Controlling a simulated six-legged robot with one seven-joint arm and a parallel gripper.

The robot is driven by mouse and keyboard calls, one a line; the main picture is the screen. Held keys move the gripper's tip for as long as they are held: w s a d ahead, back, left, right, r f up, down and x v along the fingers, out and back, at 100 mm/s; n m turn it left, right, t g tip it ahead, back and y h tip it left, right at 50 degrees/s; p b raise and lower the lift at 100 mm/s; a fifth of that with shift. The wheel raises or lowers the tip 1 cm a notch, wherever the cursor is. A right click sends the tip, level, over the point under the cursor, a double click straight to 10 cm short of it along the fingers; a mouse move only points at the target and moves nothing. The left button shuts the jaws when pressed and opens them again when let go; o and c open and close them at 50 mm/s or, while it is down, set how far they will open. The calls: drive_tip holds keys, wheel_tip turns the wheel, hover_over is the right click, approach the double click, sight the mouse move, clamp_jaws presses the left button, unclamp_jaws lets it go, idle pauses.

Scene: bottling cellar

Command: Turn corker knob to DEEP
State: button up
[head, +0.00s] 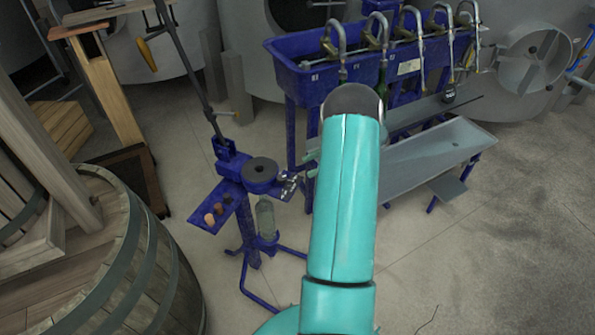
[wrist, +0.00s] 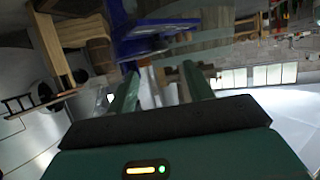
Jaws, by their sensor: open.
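The blue corker (head: 232,160) stands on splayed legs left of centre in the head view, with a long dark lever rising from it. A round dark disc (head: 262,168) sits on its top, and a small metallic fitting (head: 289,185) is at its right side. I cannot tell which part is the depth knob, and no DEEP mark is readable. My gripper (wrist: 160,80) shows in the wrist view with its two green fingers apart and nothing clearly between them. A blue structure (wrist: 145,45) appears beyond the fingers, blurred.
A blue tray (head: 226,190) with several corks juts from the corker, and a bottle (head: 265,218) stands below its head. A blue filler trough (head: 290,65) with several spouts is behind. A wooden barrel (head: 120,250) stands front left. Floor at lower right is clear.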

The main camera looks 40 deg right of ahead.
drive_tip(key=v, duration=0.5)
drive_tip(key=shift+s+d, duration=0.1)
idle(0.3)
